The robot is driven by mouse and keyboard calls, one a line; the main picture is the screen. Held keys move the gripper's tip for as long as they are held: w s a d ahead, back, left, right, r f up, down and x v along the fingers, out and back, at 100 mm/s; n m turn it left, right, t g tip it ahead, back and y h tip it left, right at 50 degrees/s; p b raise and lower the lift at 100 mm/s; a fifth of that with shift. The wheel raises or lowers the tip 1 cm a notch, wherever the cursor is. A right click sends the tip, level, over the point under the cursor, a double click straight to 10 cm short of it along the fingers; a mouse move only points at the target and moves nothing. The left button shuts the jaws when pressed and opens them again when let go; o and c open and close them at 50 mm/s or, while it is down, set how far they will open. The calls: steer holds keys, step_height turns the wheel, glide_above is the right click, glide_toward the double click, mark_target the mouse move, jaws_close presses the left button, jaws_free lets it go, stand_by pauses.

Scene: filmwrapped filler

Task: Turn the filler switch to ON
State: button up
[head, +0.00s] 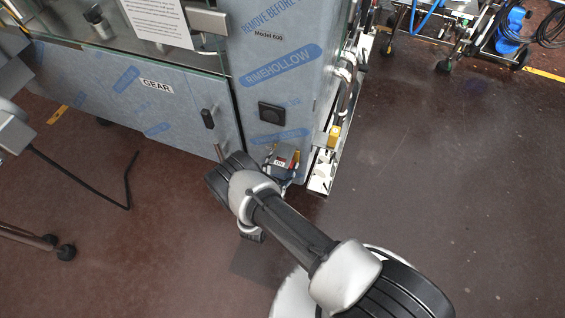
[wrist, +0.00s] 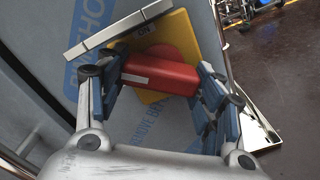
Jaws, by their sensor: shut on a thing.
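The filler switch shows in the wrist view as a red handle (wrist: 160,75) on a yellow plate (wrist: 185,38). The handle lies nearly level in this view, tilted slightly down to the right. In the head view my gripper (head: 281,161) is at the lower front of the film-wrapped cabinet (head: 275,60), and my arm hides most of the switch.
A grey plate (wrist: 118,30) juts out just above the switch in the wrist view. White pipework and a rail (head: 322,175) stand close on the right.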

steer(key=shift+m, duration=1.5)
steer(key=o, duration=1)
steer(key=shift+o, duration=0.2)
steer(key=shift+a+r, duration=0.1)
